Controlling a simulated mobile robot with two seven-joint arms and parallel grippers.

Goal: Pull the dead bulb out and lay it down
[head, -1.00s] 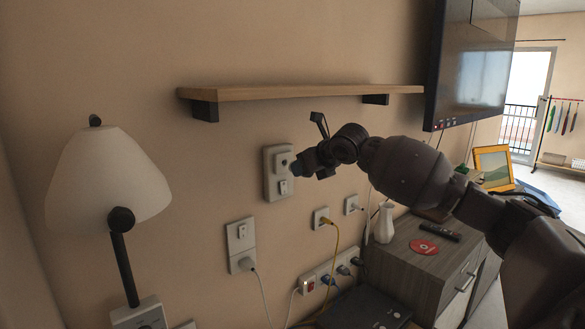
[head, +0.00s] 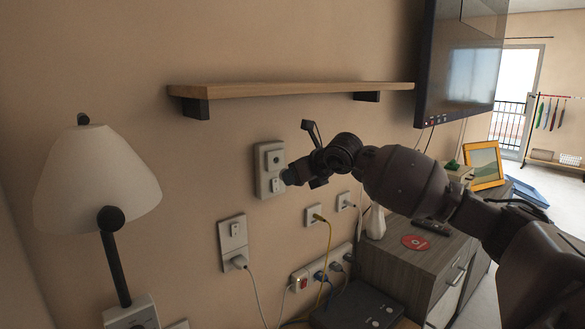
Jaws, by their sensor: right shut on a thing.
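A pale wall fixture (head: 263,183) with a dark round socket (head: 275,159) in its upper part is on the wall, left of my right gripper. My right gripper (head: 293,176) is shut at the fixture's right edge, in front of its lower part. A small bluish-grey piece shows at its tips. I take it for the dead bulb, but the fingers hide most of it. I cannot tell whether it touches the fixture. My left gripper is not in view.
A lamp with a white shade (head: 98,180) stands at left. A wooden shelf (head: 290,89) is above the fixture. Wall outlets, cables and a power strip (head: 310,280) are below. A grey cabinet (head: 400,275) with a white vase (head: 375,222) and red disc (head: 415,242) is at right.

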